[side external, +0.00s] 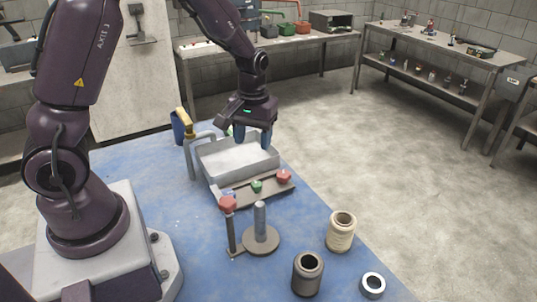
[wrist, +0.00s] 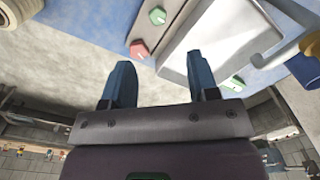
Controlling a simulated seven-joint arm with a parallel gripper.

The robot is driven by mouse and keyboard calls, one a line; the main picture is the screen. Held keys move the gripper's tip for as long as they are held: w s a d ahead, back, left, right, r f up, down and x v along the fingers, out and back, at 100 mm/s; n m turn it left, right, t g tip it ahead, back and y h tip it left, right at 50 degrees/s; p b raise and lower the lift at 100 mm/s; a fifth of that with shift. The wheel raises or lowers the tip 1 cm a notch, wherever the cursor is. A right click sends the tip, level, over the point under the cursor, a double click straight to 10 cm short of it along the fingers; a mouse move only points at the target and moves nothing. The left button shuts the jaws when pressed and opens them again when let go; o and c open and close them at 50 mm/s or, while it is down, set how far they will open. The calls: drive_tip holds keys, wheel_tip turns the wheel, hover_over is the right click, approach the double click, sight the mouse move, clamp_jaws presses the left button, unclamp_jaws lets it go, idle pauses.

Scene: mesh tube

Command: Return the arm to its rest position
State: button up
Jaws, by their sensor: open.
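My gripper (side external: 253,142) is open, with its two blue fingers apart and nothing between them. In the side external view it hangs, fingers down, over the white tray (side external: 212,173), near its back right. In the wrist view my gripper (wrist: 157,65) shows both fingers spread, and the tray (wrist: 228,30) lies beyond the right finger. My arm is bent, reaching from its pale base on the blue table over to the tray. The gap between the fingertips and the tray floor is hard to judge.
A tap-like pipe (side external: 190,158) with a yellow handle and a blue cup (side external: 178,128) stand left of the tray. In front are a rack (side external: 240,196) with green and red knobs, a red-topped post (side external: 231,235), a grey peg on a round base (side external: 261,240), two jars (side external: 341,232) (side external: 307,274) and a white ring (side external: 373,284).

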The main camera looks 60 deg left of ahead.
drive_tip(key=s+d+r+m+t, duration=0.3)
drive_tip(key=s+d+r+m, duration=0.1)
drive_tip(key=s+r, duration=0.3)
drive_tip(key=s+d+r+m+t, duration=0.2)
drive_tip(key=s+d+r+m, duration=0.2)
drive_tip(key=s+r, duration=0.4)
wheel_tip(320, 180, up, 4)
drive_tip(key=shift+d+f+t, duration=0.15)
drive_tip(key=shift+d+t, duration=0.25)
drive_tip(key=shift+d, duration=0.5)
drive_tip(key=shift+c, duration=0.4)
